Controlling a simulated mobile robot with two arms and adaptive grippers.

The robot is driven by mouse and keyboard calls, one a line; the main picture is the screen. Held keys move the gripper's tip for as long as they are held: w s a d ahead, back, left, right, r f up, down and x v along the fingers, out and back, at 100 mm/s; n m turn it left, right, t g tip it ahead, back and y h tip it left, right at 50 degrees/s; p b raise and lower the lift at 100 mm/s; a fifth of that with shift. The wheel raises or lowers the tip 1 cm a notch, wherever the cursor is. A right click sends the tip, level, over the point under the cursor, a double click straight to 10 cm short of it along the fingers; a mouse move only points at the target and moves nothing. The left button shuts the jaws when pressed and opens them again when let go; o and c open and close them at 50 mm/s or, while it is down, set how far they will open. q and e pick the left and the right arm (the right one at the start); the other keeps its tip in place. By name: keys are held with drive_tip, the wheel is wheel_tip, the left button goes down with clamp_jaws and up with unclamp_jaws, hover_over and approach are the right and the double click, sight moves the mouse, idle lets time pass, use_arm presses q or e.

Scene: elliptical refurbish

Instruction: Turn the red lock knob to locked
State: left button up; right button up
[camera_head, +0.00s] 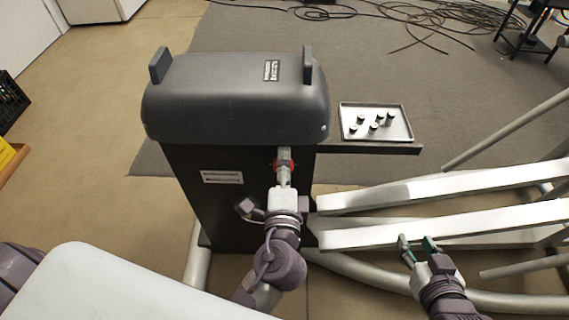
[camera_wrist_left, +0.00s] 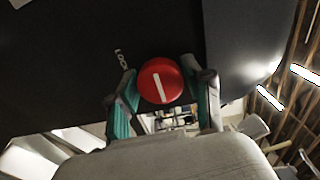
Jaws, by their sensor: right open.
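The red lock knob (camera_wrist_left: 160,80) is round with a white bar and sits on the dark front panel of the elliptical's column. In the head view the knob (camera_head: 284,165) shows partly behind my left gripper (camera_head: 284,170). My right gripper (camera_head: 418,246) is open and empty by the white rails.
A grey tray (camera_head: 345,127) with several small dark cylinders rests on a dark shelf right of the column. White rails (camera_head: 440,190) and tubes of the machine fill the right side. Cables (camera_head: 420,25) lie at the back.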

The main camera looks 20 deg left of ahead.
use_arm(q)
drive_tip(key=shift+o, duration=0.8)
drive_tip(key=v, duration=1.2)
